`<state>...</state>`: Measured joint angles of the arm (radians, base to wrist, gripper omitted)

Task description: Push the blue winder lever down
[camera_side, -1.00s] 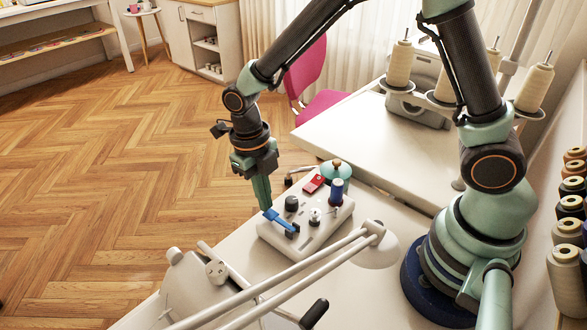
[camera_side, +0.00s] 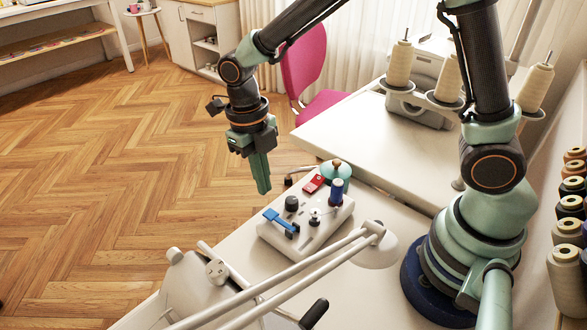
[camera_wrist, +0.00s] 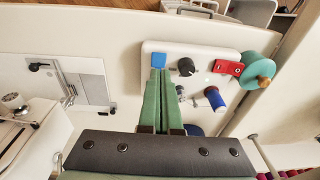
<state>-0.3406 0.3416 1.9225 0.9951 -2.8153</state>
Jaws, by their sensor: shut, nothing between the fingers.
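The blue winder lever (camera_side: 279,219) is on the near left end of a light grey box-shaped unit (camera_side: 310,241). Its blue paddle juts out toward the box's left edge; I cannot tell how far down it is. In the wrist view the lever's blue end (camera_wrist: 158,62) shows just past my fingertips, which hide the rest of it. My gripper (camera_side: 264,191) is shut and empty, its green fingers pointing down. In the side view the tips are above and apart from the lever.
The unit also carries a black knob (camera_side: 292,203), a small metal-topped toggle (camera_side: 315,215), a red switch (camera_side: 314,183), a blue spool (camera_side: 337,190) and a teal dome (camera_side: 337,170). A white lamp arm (camera_side: 300,275) crosses in front. Open floor lies left.

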